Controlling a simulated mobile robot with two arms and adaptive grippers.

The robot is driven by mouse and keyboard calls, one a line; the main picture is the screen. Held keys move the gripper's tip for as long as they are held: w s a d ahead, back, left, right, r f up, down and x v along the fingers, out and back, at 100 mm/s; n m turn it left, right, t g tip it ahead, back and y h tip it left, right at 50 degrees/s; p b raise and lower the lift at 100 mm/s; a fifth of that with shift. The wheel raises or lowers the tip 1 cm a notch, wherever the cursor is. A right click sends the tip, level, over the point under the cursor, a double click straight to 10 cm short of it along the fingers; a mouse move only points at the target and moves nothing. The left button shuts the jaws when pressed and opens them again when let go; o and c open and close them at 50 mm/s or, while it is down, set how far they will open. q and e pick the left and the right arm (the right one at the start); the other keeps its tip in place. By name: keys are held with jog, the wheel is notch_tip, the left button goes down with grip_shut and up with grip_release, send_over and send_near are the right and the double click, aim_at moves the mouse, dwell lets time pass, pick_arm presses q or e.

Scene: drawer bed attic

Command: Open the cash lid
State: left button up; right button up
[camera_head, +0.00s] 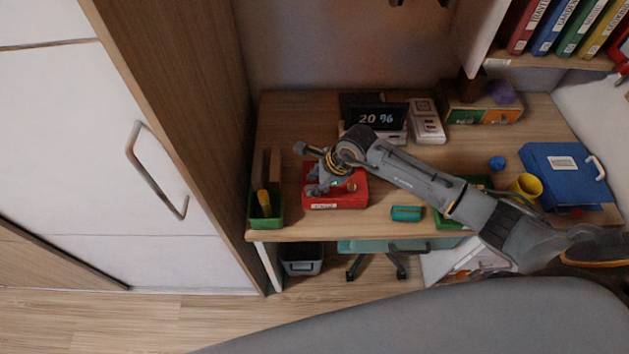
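The red cash box (350,199) sits near the front left of the wooden desk, with a small white label on its front. My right arm reaches in from the right, and its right gripper (318,187) is over the left part of the red box. The gripper and wrist hide much of the box's top, so I cannot tell how the lid stands. The gripper's fingers are small and overlap the box; I cannot tell whether they touch it or whether they are open or shut. My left gripper is not in view.
A green pencil holder (265,220) stands left of the box, close to the tall cabinet (190,120). A teal item (407,213) lies to the right. A "20 %" display (376,117) and a white device (427,125) stand behind. A yellow cup (527,185) and blue binder (560,175) are farther right.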

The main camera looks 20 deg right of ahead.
grip_shut()
